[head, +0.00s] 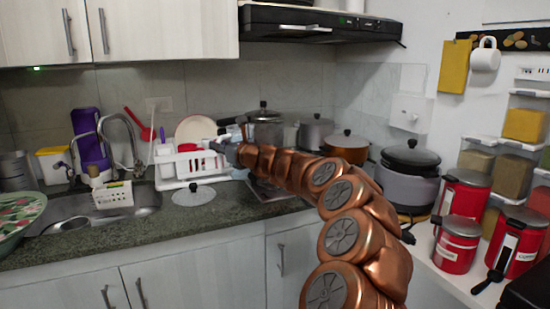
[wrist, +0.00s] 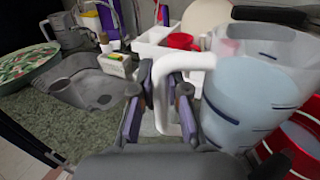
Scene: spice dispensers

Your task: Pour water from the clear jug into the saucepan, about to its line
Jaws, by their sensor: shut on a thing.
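The clear jug (wrist: 262,85) fills the right of the wrist view, with pale bluish water inside and dark marks on its wall. Its white handle (wrist: 197,62) passes between the fingers of my gripper (wrist: 160,112), which is shut on it. A red vessel (wrist: 302,138) with a pale inside shows partly below and right of the jug. It may be the saucepan, but the jug and frame edge hide most of it. In the head view my gripper (head: 226,148) is at the end of the copper arm, beside the white rack; the jug is hard to make out there.
A white dish rack (head: 183,167) and a glass lid (head: 201,194) are near my gripper. Several pots, including a steel pot (head: 264,128) and an orange pot (head: 346,147), stand at the back right. The sink (head: 146,196) is at left. The front counter (head: 130,236) is clear.

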